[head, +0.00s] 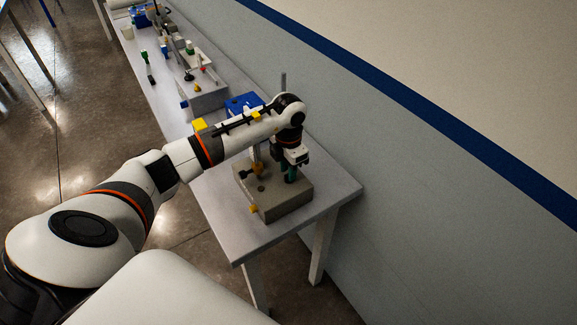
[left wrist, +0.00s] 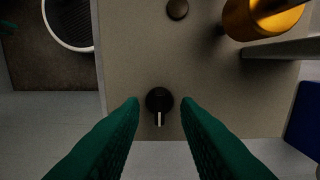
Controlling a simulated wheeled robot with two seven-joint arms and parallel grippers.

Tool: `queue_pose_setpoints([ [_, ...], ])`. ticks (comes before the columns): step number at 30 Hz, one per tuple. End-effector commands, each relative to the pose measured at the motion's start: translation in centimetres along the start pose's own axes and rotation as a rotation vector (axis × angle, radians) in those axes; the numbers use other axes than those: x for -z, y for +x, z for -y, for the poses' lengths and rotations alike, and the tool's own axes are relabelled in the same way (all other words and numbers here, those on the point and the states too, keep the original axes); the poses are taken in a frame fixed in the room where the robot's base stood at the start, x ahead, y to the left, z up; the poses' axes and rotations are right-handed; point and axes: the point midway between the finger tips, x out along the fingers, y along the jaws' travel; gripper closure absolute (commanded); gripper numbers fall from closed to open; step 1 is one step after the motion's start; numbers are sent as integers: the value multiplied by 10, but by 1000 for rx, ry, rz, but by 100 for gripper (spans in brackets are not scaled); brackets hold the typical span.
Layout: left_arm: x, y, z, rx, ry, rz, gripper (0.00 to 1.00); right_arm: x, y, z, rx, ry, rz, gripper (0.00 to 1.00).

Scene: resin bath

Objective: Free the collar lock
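A grey block (head: 287,204) stands near the end of the bench, with a brass-coloured post (head: 257,158) rising from it. In the left wrist view, a small black knob (left wrist: 159,100) with a pale pointer mark sits on the block's top face, the mark pointing down in the picture. A brass-coloured cylinder (left wrist: 252,18) is at the upper right. I cannot tell for sure which part is the collar lock. My left gripper (left wrist: 160,106) has its green fingers apart, on either side of the knob in the picture, with nothing held. Contact is not visible. My right gripper is out of view.
Another grey fixture (head: 207,97) with small parts is farther along the bench. A grey wall (head: 400,175) runs along the right. The bench's near end (head: 320,205) is clear.

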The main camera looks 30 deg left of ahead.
Motion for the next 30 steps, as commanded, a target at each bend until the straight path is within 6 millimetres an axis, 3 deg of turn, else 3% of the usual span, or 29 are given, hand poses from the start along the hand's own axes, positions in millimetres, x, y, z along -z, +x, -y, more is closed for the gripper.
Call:
queue_pose_setpoints([
  [12, 0, 11, 0, 0, 0, -1, 71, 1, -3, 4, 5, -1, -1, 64],
  [13, 0, 11, 0, 0, 0, -1, 73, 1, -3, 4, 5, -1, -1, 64],
  [18, 0, 11, 0, -1, 0, -1, 100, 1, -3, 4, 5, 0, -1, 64],
  [30, 0, 11, 0, 0, -39, -2, 100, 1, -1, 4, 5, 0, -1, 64],
])
